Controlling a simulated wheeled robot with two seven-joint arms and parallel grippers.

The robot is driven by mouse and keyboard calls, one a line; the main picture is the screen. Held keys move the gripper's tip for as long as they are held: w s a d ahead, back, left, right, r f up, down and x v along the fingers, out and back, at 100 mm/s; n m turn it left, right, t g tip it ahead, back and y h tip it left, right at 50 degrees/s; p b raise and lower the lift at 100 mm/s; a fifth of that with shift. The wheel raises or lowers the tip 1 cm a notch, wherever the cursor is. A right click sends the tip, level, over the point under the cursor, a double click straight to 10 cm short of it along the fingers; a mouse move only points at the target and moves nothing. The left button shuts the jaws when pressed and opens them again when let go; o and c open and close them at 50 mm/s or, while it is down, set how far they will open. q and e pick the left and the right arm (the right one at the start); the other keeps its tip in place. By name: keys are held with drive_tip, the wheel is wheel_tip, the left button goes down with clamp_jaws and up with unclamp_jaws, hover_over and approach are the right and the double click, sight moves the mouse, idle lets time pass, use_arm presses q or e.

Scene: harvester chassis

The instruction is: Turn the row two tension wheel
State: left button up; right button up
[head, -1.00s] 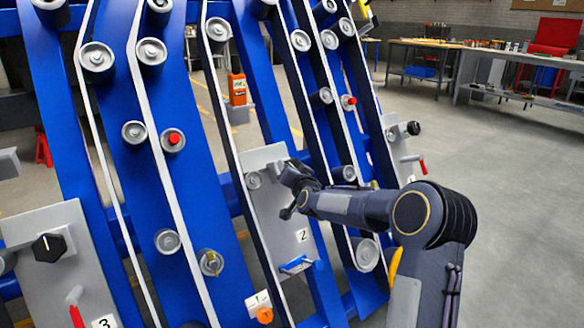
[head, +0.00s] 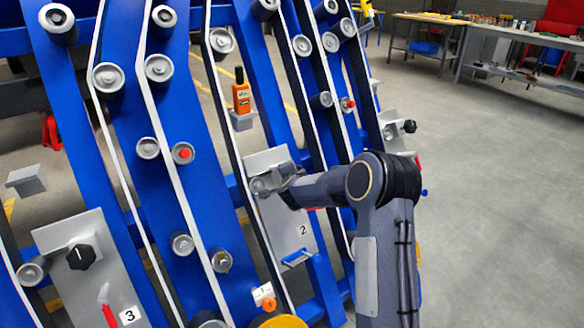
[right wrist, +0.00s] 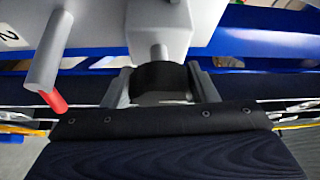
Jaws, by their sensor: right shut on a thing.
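The row two plate (head: 283,225) is a grey panel labelled 2 on the blue frame. In the right wrist view, its dark tension wheel (right wrist: 160,78) sits on a short grey shaft between the two fingers of my right gripper (right wrist: 160,92). The gripper is shut on the wheel, with a grey finger on each side. In the head view, my right gripper (head: 276,184) is at the upper part of the plate and hides the wheel. The wheel's pointer or marking cannot be seen. My left gripper is not in view.
A red-tipped lever (right wrist: 48,78) sticks out of the plate close beside my gripper. The row three plate (head: 92,285) with a black knob is at lower left. Rollers and pale belts run along the blue frame. The floor (head: 490,190) at right is clear.

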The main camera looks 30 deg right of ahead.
idle(0.3)
drive_tip(key=o, duration=1)
drive_tip(key=p+v, duration=0.1)
drive_tip(key=v, duration=0.6)
drive_tip(key=shift+s+a+r, duration=0.2)
drive_tip(key=shift+s, duration=0.1)
